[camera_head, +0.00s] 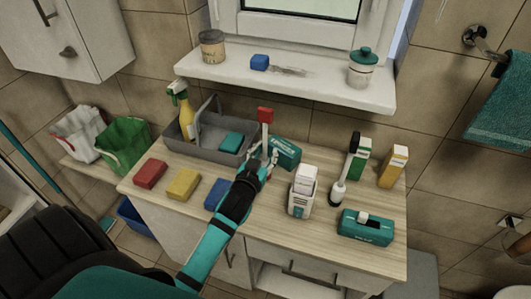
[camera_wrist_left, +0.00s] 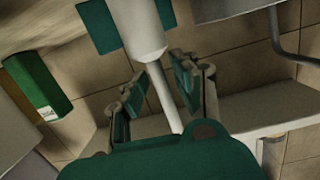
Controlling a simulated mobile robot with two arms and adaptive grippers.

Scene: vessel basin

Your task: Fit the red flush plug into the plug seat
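In the left wrist view a white cylinder (camera_wrist_left: 139,30) with a thin white rod (camera_wrist_left: 164,100) lies between the two fingers of my left gripper (camera_wrist_left: 158,70). The fingers are apart, one on each side of the rod; whether they press on anything is unclear. I cannot make out a plug seat. My right gripper is not in view.
A grey caddy (camera_head: 187,141) stands behind left on the counter (camera_head: 270,231). Red (camera_head: 151,173), yellow (camera_head: 184,184) and blue (camera_head: 217,194) blocks lie in front. The sill (camera_head: 330,87) is above.

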